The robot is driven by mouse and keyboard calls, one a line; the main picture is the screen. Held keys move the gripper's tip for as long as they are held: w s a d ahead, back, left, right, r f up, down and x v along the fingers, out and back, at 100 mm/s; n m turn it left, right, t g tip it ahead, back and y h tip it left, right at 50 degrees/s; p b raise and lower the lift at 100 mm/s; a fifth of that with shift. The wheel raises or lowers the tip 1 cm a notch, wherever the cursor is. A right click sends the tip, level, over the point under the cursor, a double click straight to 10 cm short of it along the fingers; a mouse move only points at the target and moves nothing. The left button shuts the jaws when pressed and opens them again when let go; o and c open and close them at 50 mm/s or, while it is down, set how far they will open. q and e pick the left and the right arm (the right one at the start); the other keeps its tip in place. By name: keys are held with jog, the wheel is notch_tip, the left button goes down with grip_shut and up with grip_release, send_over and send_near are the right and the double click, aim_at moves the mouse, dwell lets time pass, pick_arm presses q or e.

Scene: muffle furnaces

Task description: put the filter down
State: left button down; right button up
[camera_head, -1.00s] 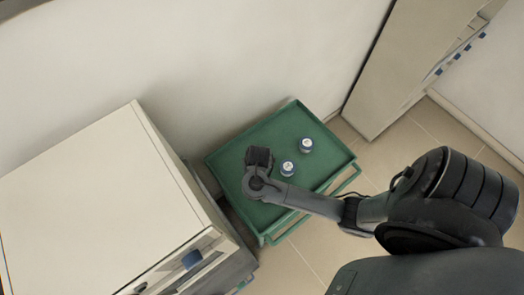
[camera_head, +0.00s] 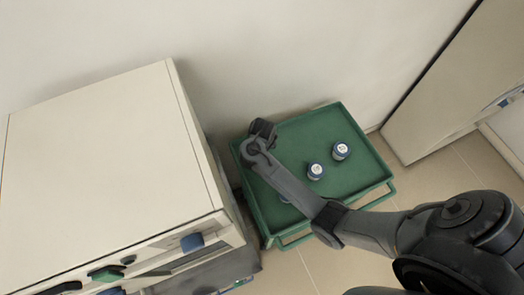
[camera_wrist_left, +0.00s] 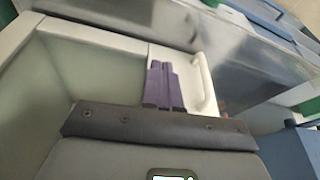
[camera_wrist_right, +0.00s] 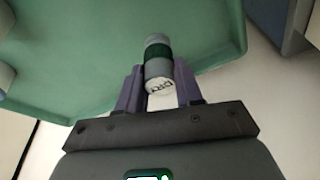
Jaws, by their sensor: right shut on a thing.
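My right gripper (camera_wrist_right: 159,88) is shut on the filter (camera_wrist_right: 158,62), a small grey cylinder with a dark green band and a lettered white end. In the head view my right gripper (camera_head: 262,130) is over the back-left corner of a green tray cart (camera_head: 300,128); the arm hides the filter there. The right wrist view shows the filter in front of the green tray surface (camera_wrist_right: 90,50); I cannot tell whether it touches it. My left gripper (camera_wrist_left: 165,85) shows only in its wrist view, fingers together and empty, by a pale box-like housing.
A white furnace (camera_head: 110,150) stands left of the cart, a wall behind, a pale cabinet (camera_head: 440,90) to the right.

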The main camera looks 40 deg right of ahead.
notch_tip(320, 180, down, 4)
jog(key=shift+s+r+b, duration=0.1)
jog(key=shift+r+b, duration=0.1)
jog(key=shift+b, duration=0.8)
jog(key=shift+f, duration=0.1)
jog(key=shift+f, duration=0.1)
jog(key=shift+f, duration=0.15)
jog(key=o, duration=1)
jog(key=shift+o, duration=0.2)
